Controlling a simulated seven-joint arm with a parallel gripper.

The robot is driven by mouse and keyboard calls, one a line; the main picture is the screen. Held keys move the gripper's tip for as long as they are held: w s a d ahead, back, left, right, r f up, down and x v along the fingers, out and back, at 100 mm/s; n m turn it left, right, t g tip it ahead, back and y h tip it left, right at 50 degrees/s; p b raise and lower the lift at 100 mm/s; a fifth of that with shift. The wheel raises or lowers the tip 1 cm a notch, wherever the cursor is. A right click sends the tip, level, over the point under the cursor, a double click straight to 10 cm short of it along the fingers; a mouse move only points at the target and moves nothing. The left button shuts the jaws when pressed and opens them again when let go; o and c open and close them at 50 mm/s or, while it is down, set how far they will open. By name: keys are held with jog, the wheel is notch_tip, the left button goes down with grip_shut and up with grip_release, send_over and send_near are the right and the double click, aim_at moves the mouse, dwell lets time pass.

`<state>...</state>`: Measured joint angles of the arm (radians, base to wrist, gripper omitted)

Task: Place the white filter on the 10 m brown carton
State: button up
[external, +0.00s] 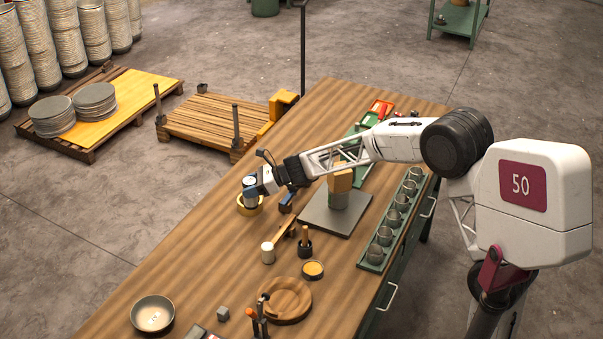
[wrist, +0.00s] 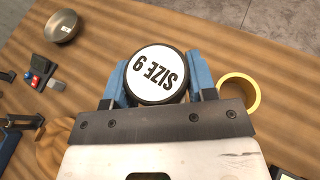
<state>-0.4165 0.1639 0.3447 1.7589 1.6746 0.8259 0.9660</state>
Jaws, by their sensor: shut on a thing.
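The can is beside a yellow ring (wrist: 238,93), which shows just below the gripper in the external view (external: 249,208). No "10 m" marking is readable.
The wooden bench (external: 200,262) has clear room at its left. A green rack (external: 369,266) of several glasses lines the right edge.

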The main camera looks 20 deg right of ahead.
jog(key=s+d+r+m+t, duration=0.1)
jog(key=s+d+r, duration=0.2)
jog(key=d, duration=0.9)
jog(key=s+d+r+m+t+h, duration=0.1)
jog(key=s+d+r, duration=0.2)
jog(key=d, duration=0.8)
jog(key=s+d+r+m+t, duration=0.1)
jog(key=s+d+r, duration=0.3)
jog(key=d, duration=0.8)
jog(key=shift+s+d, duration=0.35)
jog(key=shift+s, duration=0.5)
jog(key=shift+r, duration=0.1)
jog(key=w+a+f, duration=0.1)
jog(key=w+a, duration=0.1)
jog(key=w, duration=1.3)
jog(key=shift+w+a+f, duration=0.25)
jog(key=shift+w+a, duration=0.15)
jog(key=shift+f, duration=0.15)
jog(key=shift+f, duration=1.65)
jog(key=shift+f, duration=0.1)
jog(key=o, duration=1)
jog(key=shift+c, duration=0.2)
